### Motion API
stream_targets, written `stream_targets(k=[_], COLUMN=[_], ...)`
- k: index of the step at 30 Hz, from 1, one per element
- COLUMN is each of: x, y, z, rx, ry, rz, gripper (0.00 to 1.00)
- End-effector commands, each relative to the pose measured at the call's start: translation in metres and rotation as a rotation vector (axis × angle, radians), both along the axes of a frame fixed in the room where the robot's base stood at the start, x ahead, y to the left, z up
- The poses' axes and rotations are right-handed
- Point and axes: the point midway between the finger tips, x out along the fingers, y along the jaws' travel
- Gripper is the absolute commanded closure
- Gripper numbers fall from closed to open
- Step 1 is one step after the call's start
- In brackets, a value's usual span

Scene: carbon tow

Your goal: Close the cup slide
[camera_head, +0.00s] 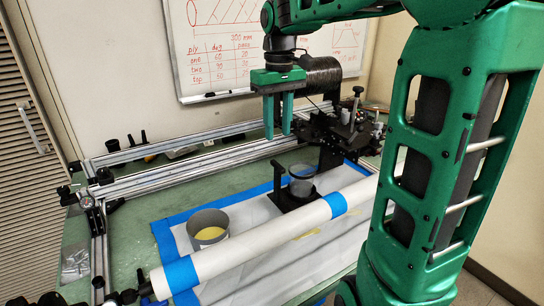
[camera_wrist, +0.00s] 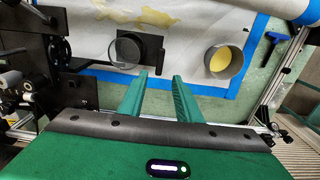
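The cup slide (camera_head: 286,201) is a black plate with an upright black handle post (camera_head: 279,180) at its left. A clear round cup (camera_head: 302,184) stands on it, beside a tall black bracket (camera_head: 330,155). My gripper (camera_head: 278,136) points down, open and empty, above and behind the slide in the head view. In the wrist view, the slide's black plate (camera_wrist: 153,48) and the clear cup (camera_wrist: 128,50) lie beyond my open fingertips (camera_wrist: 154,76), apart from them. The fingers do not touch the handle.
A grey pot with yellow contents (camera_head: 209,228) stands left of the slide on white sheeting edged with blue tape. A long white tube (camera_head: 260,238) crosses in front. Aluminium rails (camera_head: 190,167) and the black winding head (camera_head: 350,125) lie behind and right.

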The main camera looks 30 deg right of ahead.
Motion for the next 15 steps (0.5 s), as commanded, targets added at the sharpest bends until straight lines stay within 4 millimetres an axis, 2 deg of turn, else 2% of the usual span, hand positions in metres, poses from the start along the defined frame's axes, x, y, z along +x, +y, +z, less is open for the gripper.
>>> stream_targets(k=[9,15], x=[-0.002,-0.002], y=[0.000,0.000], z=[-0.056,-0.083], rx=[0.001,0.000], ry=[0.004,0.003], rz=[-0.002,-0.003], gripper=[0.69,0.69])
